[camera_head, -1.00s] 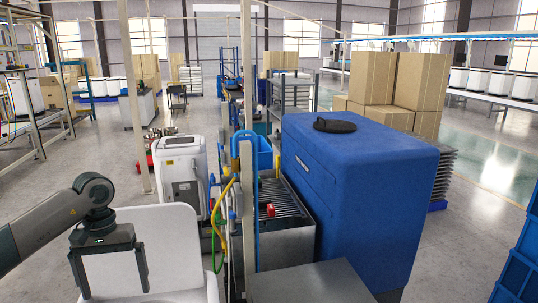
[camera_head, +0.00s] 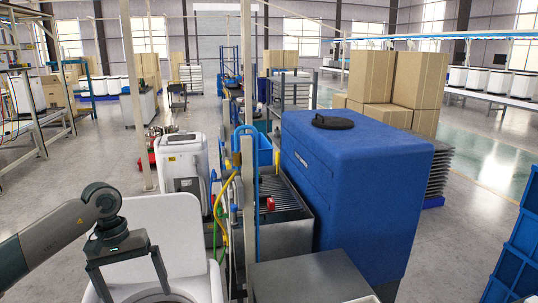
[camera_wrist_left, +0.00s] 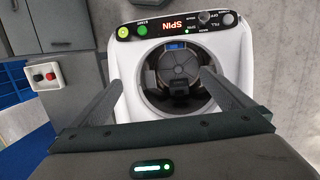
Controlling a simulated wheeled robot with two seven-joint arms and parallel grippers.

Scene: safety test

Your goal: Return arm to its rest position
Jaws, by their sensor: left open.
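My left gripper (camera_head: 134,292) is at the lower left of the head view, open and empty, above the front of a white machine (camera_head: 165,228). In the left wrist view, the gripper (camera_wrist_left: 158,80) has its two fingers spread on either side of the machine's round opening. A dark round drum part (camera_wrist_left: 180,72) sits inside the opening. Whether the fingers touch the machine cannot be told. My right gripper is not in view.
A large blue tank (camera_head: 355,190) and a grey cabinet (camera_head: 310,278) stand to the right. A thin post (camera_head: 247,120) and colored hoses (camera_head: 222,205) rise beside the machine. A red-and-white button box (camera_wrist_left: 44,76) is on a grey surface at left in the wrist view.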

